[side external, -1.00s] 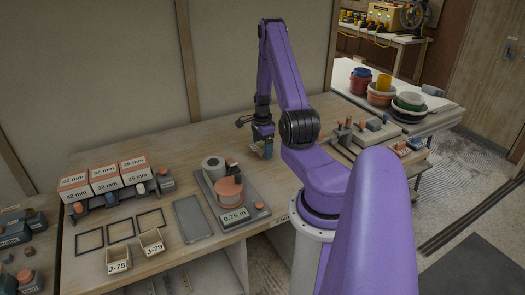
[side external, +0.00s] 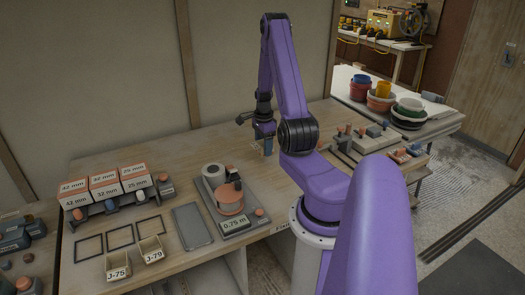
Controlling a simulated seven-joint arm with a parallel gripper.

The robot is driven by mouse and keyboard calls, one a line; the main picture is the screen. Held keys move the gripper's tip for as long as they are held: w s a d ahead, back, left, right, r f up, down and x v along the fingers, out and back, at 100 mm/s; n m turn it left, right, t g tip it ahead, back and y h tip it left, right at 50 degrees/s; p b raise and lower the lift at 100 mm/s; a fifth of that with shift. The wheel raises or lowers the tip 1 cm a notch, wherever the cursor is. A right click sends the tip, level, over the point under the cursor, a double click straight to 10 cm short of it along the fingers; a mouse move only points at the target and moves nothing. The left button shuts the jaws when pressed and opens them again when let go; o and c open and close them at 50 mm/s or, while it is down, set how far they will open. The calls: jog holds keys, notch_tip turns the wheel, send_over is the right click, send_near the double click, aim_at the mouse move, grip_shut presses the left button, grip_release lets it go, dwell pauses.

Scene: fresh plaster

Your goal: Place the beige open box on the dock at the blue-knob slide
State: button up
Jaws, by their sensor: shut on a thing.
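Two beige open boxes stand at the front left of the bench, one labelled J-75 (side external: 118,272) and one J-79 (side external: 153,256). Behind them lie three empty black frame outlines (side external: 120,236). My gripper (side external: 265,139) is far to the right of these, low over the back of the bench. It is shut on a small tan-and-blue thing (side external: 267,149), partly hidden; I cannot tell what it is or whether it touches the bench.
White-and-orange size boxes (side external: 104,188) are stacked above the slides. A grey tray (side external: 193,226) lies mid-bench beside a station with an orange drum (side external: 230,201) and a 0.75 m label. Knobbed blocks (side external: 374,136) stand to the right. Bare bench lies left of my gripper.

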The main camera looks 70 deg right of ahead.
jog(key=s+a+r, duration=0.7)
jog(key=a+r, duration=0.2)
jog(key=a, duration=0.2)
jog(key=w+a+n, duration=0.9)
jog(key=w+a, duration=0.3)
jog(key=w, duration=0.3)
jog(key=w+a+n, duration=0.4)
jog(key=a+n, duration=0.1)
jog(key=a, duration=0.7)
jog(key=w+a+n, duration=0.3)
jog(key=a+n, duration=0.1)
jog(key=a, duration=0.7)
send_over(120, 240)
jog(key=s, duration=0.1)
jog(key=f, duration=0.9)
jog(key=shift+d, duration=0.2)
jog(key=shift+w+a+f, duration=0.1)
jog(key=shift+w+f, duration=0.35)
jog(key=shift+f, duration=1.7)
jog(key=shift+f, duration=0.15)
jog(key=o, duration=1.1)
